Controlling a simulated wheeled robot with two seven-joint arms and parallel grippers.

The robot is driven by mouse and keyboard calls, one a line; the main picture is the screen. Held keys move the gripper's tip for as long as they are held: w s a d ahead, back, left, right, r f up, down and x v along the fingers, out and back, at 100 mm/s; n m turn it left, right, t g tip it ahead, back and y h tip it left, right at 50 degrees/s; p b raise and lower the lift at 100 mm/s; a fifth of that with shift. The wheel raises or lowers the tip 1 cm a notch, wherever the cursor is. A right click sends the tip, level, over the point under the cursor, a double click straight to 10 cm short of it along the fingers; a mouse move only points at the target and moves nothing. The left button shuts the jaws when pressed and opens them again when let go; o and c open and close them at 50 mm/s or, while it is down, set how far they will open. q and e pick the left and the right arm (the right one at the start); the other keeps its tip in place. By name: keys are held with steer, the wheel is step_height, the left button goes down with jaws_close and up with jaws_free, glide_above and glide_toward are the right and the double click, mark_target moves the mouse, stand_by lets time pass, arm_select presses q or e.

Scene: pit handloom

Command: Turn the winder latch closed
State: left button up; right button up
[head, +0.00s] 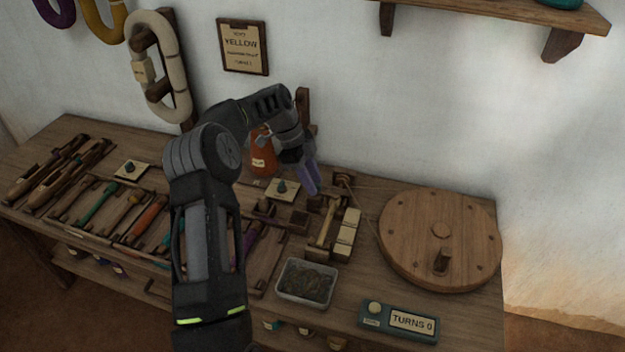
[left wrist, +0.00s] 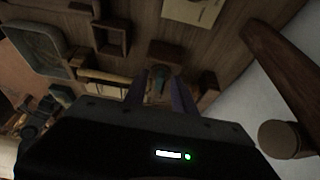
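The winder stands on the bench in the head view. It has a large round wooden wheel (head: 455,218) and, left of it, a small wooden stand with a pale spindle (head: 326,222). My left gripper (head: 311,180) reaches down from above at the back of that stand, its two purple fingers apart. In the left wrist view my left gripper (left wrist: 160,94) has a small teal-tipped part (left wrist: 161,76) on a brown block between its fingers. It may be the latch; whether the fingers touch it I cannot tell. The latch's angle is not clear. My right gripper is not in view.
Cream blocks (head: 347,233) stand beside the spindle. A grey tray (head: 279,291) and a teal counter reading TURNS 0 (head: 398,323) sit at the front. An orange-red jar (head: 263,158) stands behind my left arm. Tools fill the left of the bench.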

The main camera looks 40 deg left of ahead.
arm_select(q)
steer(key=w+p+v, duration=0.1)
steer(key=p+v, duration=0.1)
steer(key=v, duration=0.5)
steer(key=shift+s+r, duration=0.35)
steer(key=shift+s, duration=0.2)
steer(key=shift+a, duration=0.15)
